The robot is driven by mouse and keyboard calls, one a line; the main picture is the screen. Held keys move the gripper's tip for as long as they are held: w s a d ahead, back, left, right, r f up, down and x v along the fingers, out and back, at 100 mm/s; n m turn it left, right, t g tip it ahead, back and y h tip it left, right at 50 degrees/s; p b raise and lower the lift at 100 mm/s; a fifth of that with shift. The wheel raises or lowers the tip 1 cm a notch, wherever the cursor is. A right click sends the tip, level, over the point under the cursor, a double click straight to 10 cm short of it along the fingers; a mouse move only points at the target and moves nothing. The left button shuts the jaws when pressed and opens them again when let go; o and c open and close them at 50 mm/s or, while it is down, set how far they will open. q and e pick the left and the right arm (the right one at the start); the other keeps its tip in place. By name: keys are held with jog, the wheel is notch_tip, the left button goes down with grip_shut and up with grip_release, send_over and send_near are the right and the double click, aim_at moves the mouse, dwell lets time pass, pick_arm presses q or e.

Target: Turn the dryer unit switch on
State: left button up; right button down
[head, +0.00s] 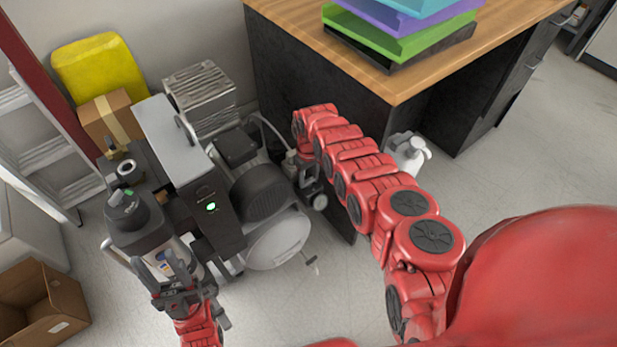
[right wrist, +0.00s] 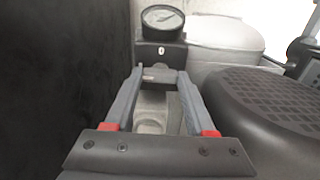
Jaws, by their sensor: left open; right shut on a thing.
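The tall unit with a grey top and black front panel (head: 222,228) stands at the left in the head view. I take it to be the dryer unit. A small green light (head: 211,206) is lit on that panel. My left gripper (head: 168,264) is open, low in front of the cylinder left of the panel; whether it touches anything is unclear. My right gripper (head: 310,180) is at the compressor's right side. In the right wrist view its fingers (right wrist: 159,82) are shut on a small grey part below a round gauge (right wrist: 162,20); the part is mostly hidden.
The black motor housing (head: 262,192) and silver round tank end (head: 278,240) lie between my grippers. A wooden-topped desk (head: 405,85) with stacked trays stands behind. A cardboard box (head: 38,303) is at lower left. A white bottle (head: 408,153) stands beyond my right arm.

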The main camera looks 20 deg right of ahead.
aim_at(309, 180)
dwell(0.4)
jog(key=shift+c, duration=1.2)
grip_release()
jog(key=shift+r, duration=0.1)
jog(key=shift+r, duration=0.3)
notch_tip(309, 180, up, 6)
jog(key=p, duration=0.3)
jog(key=shift+d, duration=0.15)
notch_tip(309, 180, up, 11)
jog(key=p, duration=0.1)
jog(key=shift+f, duration=0.15)
